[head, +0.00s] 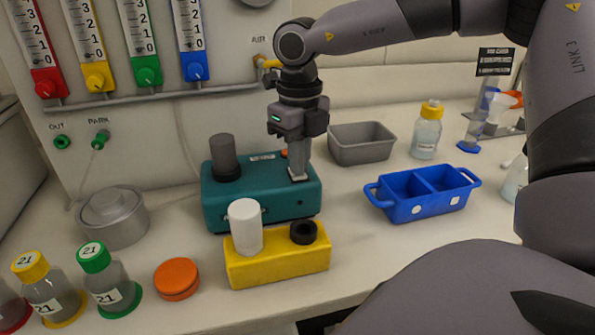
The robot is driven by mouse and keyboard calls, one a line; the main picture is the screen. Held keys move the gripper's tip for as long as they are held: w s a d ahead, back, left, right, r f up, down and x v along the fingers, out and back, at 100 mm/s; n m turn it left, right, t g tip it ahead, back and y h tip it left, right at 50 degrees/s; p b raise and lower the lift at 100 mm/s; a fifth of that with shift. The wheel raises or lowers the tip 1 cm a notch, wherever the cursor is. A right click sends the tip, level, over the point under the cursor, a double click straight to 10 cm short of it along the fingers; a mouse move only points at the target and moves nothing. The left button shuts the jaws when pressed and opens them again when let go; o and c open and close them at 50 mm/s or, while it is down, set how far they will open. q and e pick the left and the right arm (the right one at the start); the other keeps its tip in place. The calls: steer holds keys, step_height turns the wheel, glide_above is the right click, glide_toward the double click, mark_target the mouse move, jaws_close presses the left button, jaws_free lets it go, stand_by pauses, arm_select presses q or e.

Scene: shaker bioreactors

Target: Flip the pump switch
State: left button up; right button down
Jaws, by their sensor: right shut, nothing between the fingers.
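The pump is a teal box (222,206) on the bench with a dark grey cylinder (224,157) on its left part. My right gripper (298,178) points down at the right part of the pump's top, its fingers shut with nothing between them. The fingertips are at or just above a small pale patch on the top. The switch itself is not clearly visible; the fingers may hide it. A small orange part (284,153) shows just behind the fingers. My left gripper is not in view.
A yellow block (280,268) with a white cylinder (245,226) and black ring stands in front of the pump. A blue two-part tray (425,205) and grey bin (362,144) are to the right. Bottles (108,283), an orange lid (176,279) and a metal pot (113,217) are left.

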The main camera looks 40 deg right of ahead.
steer(key=shift+f+b, duration=0.4)
steer(key=shift+r, duration=0.15)
steer(key=shift+r+p, duration=2.15)
steer(key=shift+r, duration=1.3)
steer(key=shift+f, duration=0.1)
